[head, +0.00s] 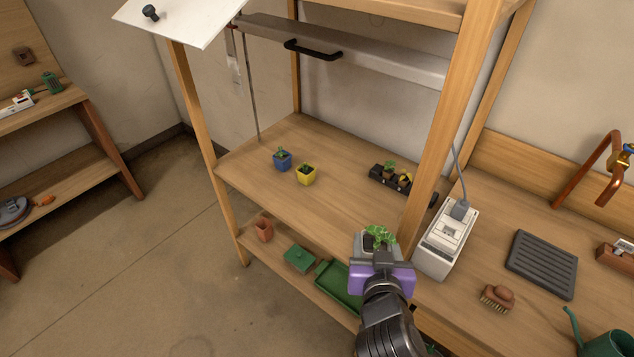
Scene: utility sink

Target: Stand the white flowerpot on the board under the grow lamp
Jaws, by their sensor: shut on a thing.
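My gripper (381,262) is at the lower middle of the head view, by the front right corner of the wooden board (290,215). It is shut on the white flowerpot (363,248), which holds a leafy green plant. The pot looks upright; my gripper and the leaves hide much of it. I cannot tell whether its base touches the board. The grow lamp (390,65), a long grey bar with a black handle, hangs above the board.
A blue pot (282,162) and a yellow pot (306,177) stand left of centre on the board. A black tray (380,178) with a small plant is at the right rear. A wooden post (440,145) rises beside my gripper. The board's middle and front are clear.

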